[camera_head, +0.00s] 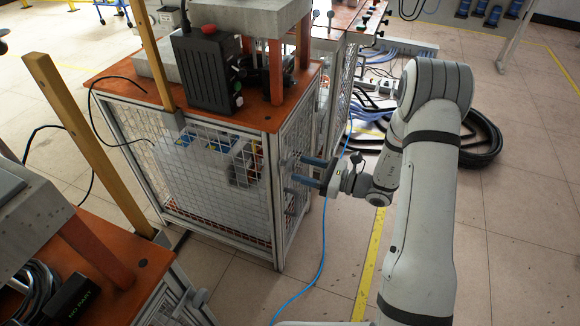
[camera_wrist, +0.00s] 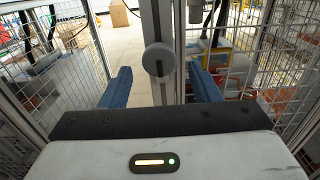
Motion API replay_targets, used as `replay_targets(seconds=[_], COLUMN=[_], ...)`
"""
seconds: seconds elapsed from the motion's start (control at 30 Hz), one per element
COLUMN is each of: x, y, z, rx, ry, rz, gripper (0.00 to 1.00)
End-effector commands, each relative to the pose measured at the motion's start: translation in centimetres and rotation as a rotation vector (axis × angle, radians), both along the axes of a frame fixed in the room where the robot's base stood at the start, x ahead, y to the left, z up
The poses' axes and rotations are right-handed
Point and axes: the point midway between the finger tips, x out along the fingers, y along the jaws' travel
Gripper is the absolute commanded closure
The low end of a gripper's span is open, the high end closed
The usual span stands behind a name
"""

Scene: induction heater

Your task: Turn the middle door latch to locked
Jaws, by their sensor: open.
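A round grey knob (camera_wrist: 158,60), which looks like the door latch, sits on a metal frame post in the wrist view. My gripper (camera_wrist: 160,70) is open, with one blue finger to the left of the knob and one to the right. Gaps show on both sides, and neither finger visibly touches it. In the head view my gripper (camera_head: 298,168) is at the right side of the mesh cabinet (camera_head: 210,185), close to its door. The latches there are small and partly covered by the fingers, so the latch's exact turn is hard to read.
A black box (camera_head: 205,70) stands on the cabinet's orange top (camera_head: 130,85). Wooden posts (camera_head: 90,140) rise at the left. A blue cable (camera_head: 322,245) runs along the floor by the cabinet. Black hoses (camera_head: 482,140) lie behind my arm. The floor to the right is clear.

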Motion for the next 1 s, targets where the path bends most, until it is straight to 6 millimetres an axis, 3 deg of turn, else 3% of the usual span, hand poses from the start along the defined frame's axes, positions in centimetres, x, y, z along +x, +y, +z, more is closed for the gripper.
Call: replay_targets(seconds=[0.1,0.3,0.63,1.0], x=[0.6,1.4,1.6,1.5], y=[2.0,4.0,4.5,4.5], z=[0.0,0.0,0.0,0.0], rx=[-0.001,0.0,-0.001,-0.001], ry=[-0.001,-0.001,-0.001,-0.001], rz=[0.005,0.003,0.003,0.003], gripper=[0.43,0.43,0.43,0.73])
